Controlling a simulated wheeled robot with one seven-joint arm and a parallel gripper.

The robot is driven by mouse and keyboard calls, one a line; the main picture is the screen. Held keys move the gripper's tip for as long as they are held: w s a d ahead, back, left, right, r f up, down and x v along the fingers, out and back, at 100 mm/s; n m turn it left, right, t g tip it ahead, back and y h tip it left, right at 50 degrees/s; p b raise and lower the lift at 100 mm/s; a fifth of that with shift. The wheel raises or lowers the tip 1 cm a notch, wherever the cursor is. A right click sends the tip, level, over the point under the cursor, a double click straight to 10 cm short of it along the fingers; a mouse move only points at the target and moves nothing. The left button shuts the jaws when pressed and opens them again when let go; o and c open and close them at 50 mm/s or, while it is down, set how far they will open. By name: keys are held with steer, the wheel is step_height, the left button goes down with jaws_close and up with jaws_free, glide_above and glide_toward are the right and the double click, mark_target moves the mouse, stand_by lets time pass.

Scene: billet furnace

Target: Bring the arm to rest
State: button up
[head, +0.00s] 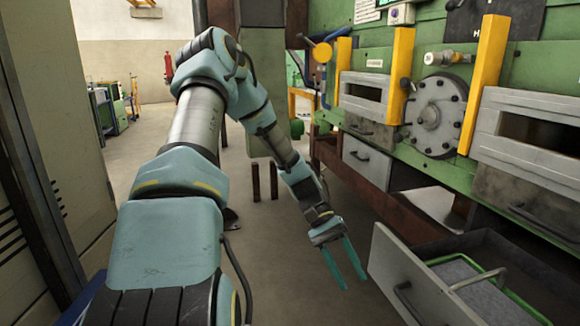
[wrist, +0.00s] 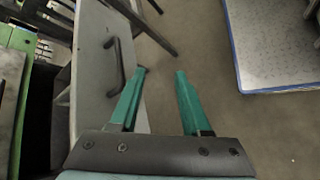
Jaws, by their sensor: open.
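My gripper (head: 346,264) hangs at the end of my outstretched arm in the head view, its two teal fingers apart with nothing between them. It also shows in the wrist view (wrist: 162,75), open and empty over bare floor. A grey drawer (head: 405,274) stands pulled out just to the right of my gripper in the head view. The drawer front (wrist: 100,65) with its dark handle lies beside the left finger in the wrist view. I cannot tell whether the finger touches it.
The green furnace (head: 435,110) with yellow bars runs along the right. A closed drawer (head: 367,160) sits farther back. A grey cabinet (head: 50,130) stands on the left. Two dark posts (head: 264,182) stand beyond my arm. A blue-edged panel (wrist: 280,45) lies at the wrist view's upper right. Floor is free below my gripper.

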steer(key=a+r+n+t+y+p, duration=0.2)
steer(key=a+r+t+p, duration=0.6)
steer(key=a+r, duration=1.1)
steer(key=a+t+y, duration=0.1)
steer(key=t+y, duration=0.1)
steer(key=t, duration=0.1)
steer(key=shift+w+a+r+n+y, duration=0.2)
steer(key=shift+w+a+n+y, duration=0.1)
steer(key=shift+w+n+y, duration=0.1)
